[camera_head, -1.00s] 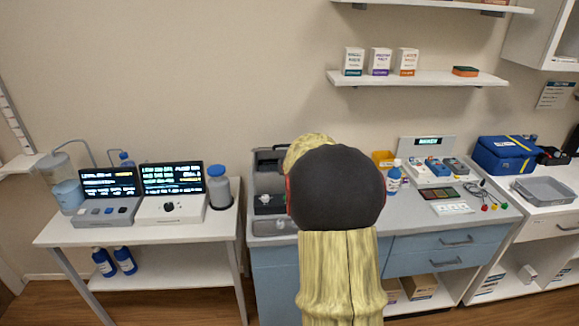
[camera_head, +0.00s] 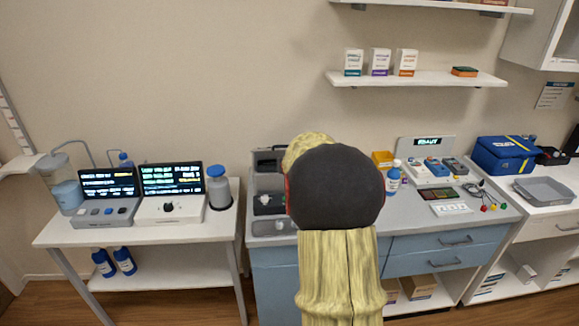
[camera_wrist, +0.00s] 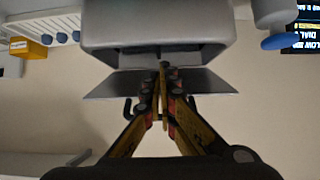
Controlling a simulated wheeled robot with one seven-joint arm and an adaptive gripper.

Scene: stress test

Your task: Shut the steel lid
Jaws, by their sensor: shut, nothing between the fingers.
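A grey steel box (camera_wrist: 205,30) fills the upper middle of the wrist view. A flat grey panel, seemingly its steel lid (camera_wrist: 105,86), stretches to both sides just below it, with a dark gap between them. My gripper (camera_wrist: 163,68) is shut and empty, its fingertips at the middle of the panel by the box's edge. I cannot tell whether they touch. In the head view a grey unit (camera_head: 268,182) stands on the counter's left end, partly hidden by my arm. My gripper is hidden there.
In the head view, a white table with two screen devices (camera_head: 170,180) and a blue-capped bottle (camera_head: 218,187) stands to the left. A yellow bin (camera_head: 382,158) and a blue bottle (camera_head: 393,180) are right of my arm. A shelf (camera_head: 415,78) hangs above.

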